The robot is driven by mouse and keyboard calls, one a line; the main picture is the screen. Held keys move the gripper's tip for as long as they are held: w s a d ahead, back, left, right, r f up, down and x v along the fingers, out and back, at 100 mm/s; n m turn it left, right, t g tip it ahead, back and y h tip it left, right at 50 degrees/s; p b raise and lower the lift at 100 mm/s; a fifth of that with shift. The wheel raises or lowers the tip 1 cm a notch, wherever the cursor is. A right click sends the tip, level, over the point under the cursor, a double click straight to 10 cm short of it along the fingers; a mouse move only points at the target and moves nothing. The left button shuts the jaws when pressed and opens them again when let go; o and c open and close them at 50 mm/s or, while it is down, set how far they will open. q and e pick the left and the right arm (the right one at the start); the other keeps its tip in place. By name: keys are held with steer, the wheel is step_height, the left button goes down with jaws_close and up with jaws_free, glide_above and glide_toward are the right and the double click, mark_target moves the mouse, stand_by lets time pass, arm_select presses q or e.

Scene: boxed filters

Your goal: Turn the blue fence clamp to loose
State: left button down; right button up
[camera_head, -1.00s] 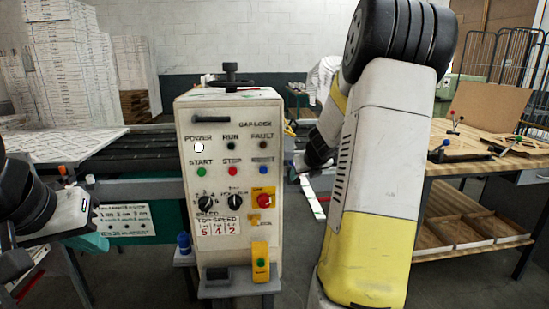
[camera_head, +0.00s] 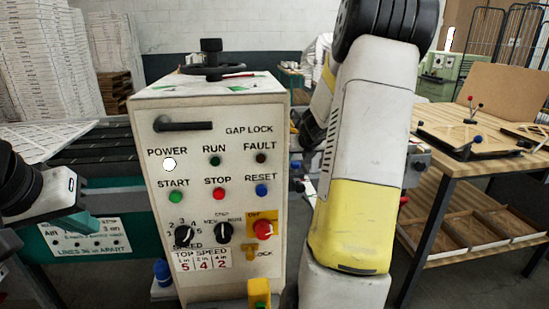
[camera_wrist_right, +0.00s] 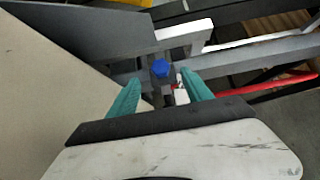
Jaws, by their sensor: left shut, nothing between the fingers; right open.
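In the right wrist view a blue knob (camera_wrist_right: 160,68), which looks like the fence clamp, sits on a grey metal rail (camera_wrist_right: 225,66). My right gripper (camera_wrist_right: 161,88) is open, its teal fingers either side of the line to the knob. The knob shows just beyond the fingertips; contact cannot be told. In the head view a small blue spot (camera_head: 295,165) shows between the control cabinet and my right arm; I cannot tell if it is the same knob. My right gripper is hidden there. My left gripper (camera_head: 78,224) is shut and empty at the left, before the machine.
The control cabinet (camera_head: 220,115) stands in the middle, with a handwheel (camera_head: 212,68) on top. A blue object (camera_head: 162,272) is low at its left. A wooden bench (camera_head: 448,158) is at the right. A red rod (camera_wrist_right: 265,84) lies right of my gripper in the wrist view.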

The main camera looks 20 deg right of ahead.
mark_target(296, 162)
steer(key=x, duration=0.7)
steer(key=shift+w+f, duration=0.15)
steer(key=shift+f, duration=0.05)
jaws_close()
